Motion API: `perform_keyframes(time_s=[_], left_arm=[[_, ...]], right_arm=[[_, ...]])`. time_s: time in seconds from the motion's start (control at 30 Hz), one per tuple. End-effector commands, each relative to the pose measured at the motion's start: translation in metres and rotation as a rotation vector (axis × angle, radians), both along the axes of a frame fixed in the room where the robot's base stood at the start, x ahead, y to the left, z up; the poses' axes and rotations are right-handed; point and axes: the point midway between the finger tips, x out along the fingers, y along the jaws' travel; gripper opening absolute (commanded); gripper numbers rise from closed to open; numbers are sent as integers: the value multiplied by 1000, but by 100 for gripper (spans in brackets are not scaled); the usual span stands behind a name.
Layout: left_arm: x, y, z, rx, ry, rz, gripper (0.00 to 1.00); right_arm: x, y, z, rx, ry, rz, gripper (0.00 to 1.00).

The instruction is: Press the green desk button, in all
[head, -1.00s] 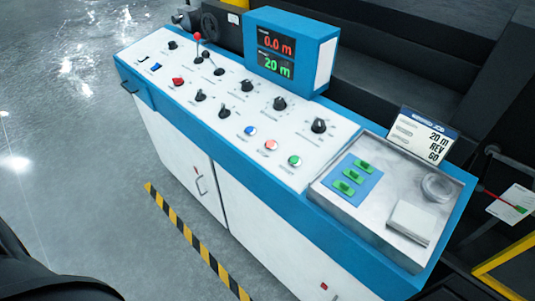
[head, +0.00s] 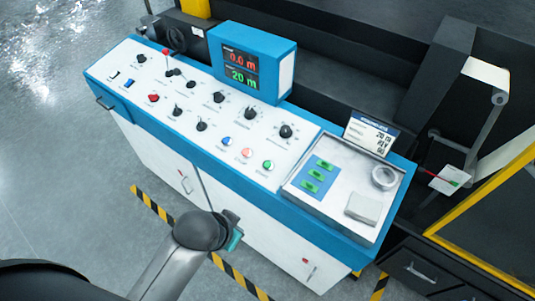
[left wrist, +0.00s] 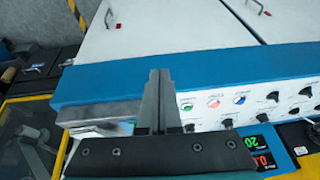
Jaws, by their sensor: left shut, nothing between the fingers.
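The green desk button (head: 267,165) sits on the white top of the control desk, at the right end of a short row with a red-orange button (head: 247,153) and a blue button (head: 227,141). In the left wrist view the green button (left wrist: 187,107) shows just right of my fingers, apart from them as seen. My left gripper (head: 235,237) is in front of the desk's front face in the head view, mostly hidden by its own wrist. In the left wrist view the left gripper (left wrist: 160,72) has its fingers together and empty. My right gripper is not in view.
Black knobs (head: 285,131) and a display box (head: 283,70) reading 0.0 m and 20 m stand beyond the buttons. The space above the buttons looks clear.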

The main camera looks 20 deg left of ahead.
Motion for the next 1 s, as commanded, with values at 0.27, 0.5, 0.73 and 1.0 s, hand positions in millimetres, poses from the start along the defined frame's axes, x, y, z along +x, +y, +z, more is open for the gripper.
perform_keyframes(time_s=[0.27,0.5,0.73,1.0], left_arm=[[118,-17,45,86,-337,-349,0],[186,-6,47,192,-529,-504,0],[215,5,51,253,-616,-556,0],[218,6,52,262,-626,-563,0]], right_arm=[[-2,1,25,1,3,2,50],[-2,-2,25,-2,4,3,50],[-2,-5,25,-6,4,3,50],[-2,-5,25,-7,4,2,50]])
